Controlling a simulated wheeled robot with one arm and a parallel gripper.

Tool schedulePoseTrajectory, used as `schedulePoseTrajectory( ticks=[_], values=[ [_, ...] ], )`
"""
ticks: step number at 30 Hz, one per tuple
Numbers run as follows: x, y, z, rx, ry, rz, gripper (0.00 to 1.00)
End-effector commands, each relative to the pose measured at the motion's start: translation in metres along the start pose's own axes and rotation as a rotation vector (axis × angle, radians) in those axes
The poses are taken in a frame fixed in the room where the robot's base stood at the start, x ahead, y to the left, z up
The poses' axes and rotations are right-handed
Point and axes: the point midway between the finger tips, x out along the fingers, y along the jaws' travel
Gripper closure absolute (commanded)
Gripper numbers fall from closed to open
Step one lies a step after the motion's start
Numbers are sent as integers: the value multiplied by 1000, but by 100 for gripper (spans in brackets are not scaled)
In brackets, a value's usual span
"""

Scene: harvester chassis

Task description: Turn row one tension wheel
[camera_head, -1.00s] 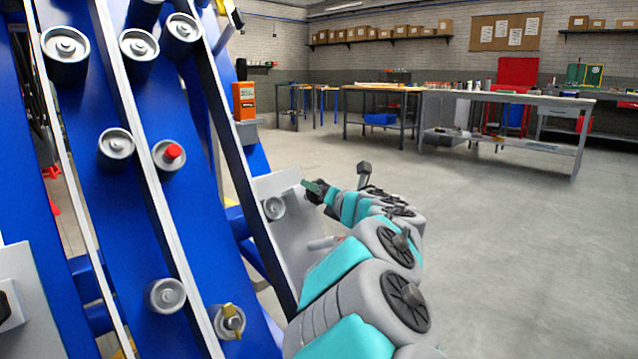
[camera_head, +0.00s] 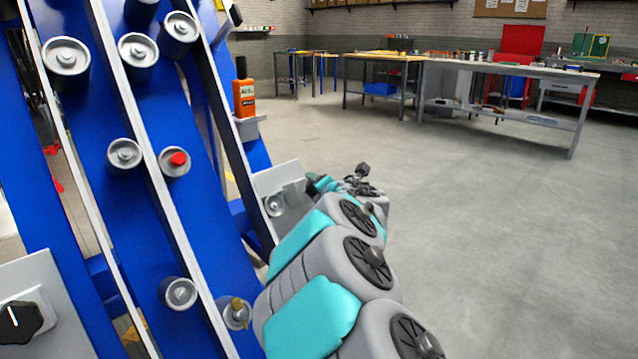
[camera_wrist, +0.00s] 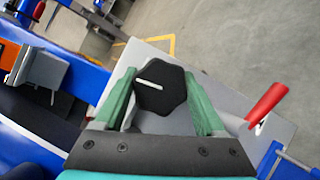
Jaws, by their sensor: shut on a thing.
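In the wrist view, a black six-sided knob (camera_wrist: 166,98) with a white pointer line sits on a light grey plate (camera_wrist: 222,93). It appears to be the tension wheel. My gripper (camera_wrist: 160,78) has its green fingers on both sides of the knob and is shut on it. In the head view, my gripper (camera_head: 313,184) is at the grey plate (camera_head: 279,180) on the right side of the blue chassis (camera_head: 205,215).
A red handle (camera_wrist: 265,104) sticks out right of the knob in the wrist view. An orange bottle (camera_head: 244,98) stands in a bracket above the plate. Several rollers line the chassis, and another black knob (camera_head: 19,322) is at lower left. The floor at right is clear.

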Motion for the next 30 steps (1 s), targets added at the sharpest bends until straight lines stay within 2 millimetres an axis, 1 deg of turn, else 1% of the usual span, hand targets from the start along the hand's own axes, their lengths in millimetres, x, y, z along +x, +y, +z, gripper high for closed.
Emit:
schedulePoseTrajectory(
  ticks=[9, 10, 16, 17, 25, 30],
  values=[
    [0, -2, 0, 0, 0, -2, 83],
    [0, -2, 0, 0, 0, -2, 24],
    [0, -1, 0, 0, 0, -1, 2],
    [0, -1, 0, 0, 0, -1, 0],
    [-1, 0, 0, -1, 0, 0, 0],
    [-8, 1, 0, -3, -1, 1, 0]
  ],
)
